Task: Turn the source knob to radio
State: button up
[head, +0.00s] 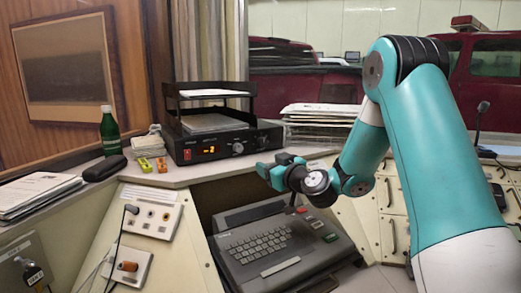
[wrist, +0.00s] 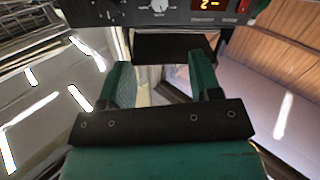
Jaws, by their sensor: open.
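The black desk unit (head: 225,146) with a lit orange display stands on the counter, and its front edge shows at the top of the wrist view (wrist: 185,18). A small silver knob (head: 238,147) sits right of the display; it also shows at the top edge of the wrist view (wrist: 160,5). A larger dark knob (head: 263,140) is further right. The labels are too small to read, so I cannot tell which knob is the source knob. My gripper (head: 271,168) is open and empty, in front of and below the unit's right side, apart from the knobs (wrist: 160,72).
A black paper tray (head: 213,105) stands on the unit. A keyboard terminal (head: 275,245) is below my gripper. A stack of papers (head: 318,113) is right of the unit.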

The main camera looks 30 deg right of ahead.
aim_at(240, 149)
jog(key=w+p, duration=0.2)
jog(key=w, duration=0.3)
jog(key=w+p, duration=0.3)
jog(key=w, duration=0.3)
jog(key=w+p, duration=0.3)
jog(key=w, duration=0.3)
jog(key=shift+a, duration=0.4)
jog(key=c, duration=0.9)
jog(key=shift+c, duration=0.2)
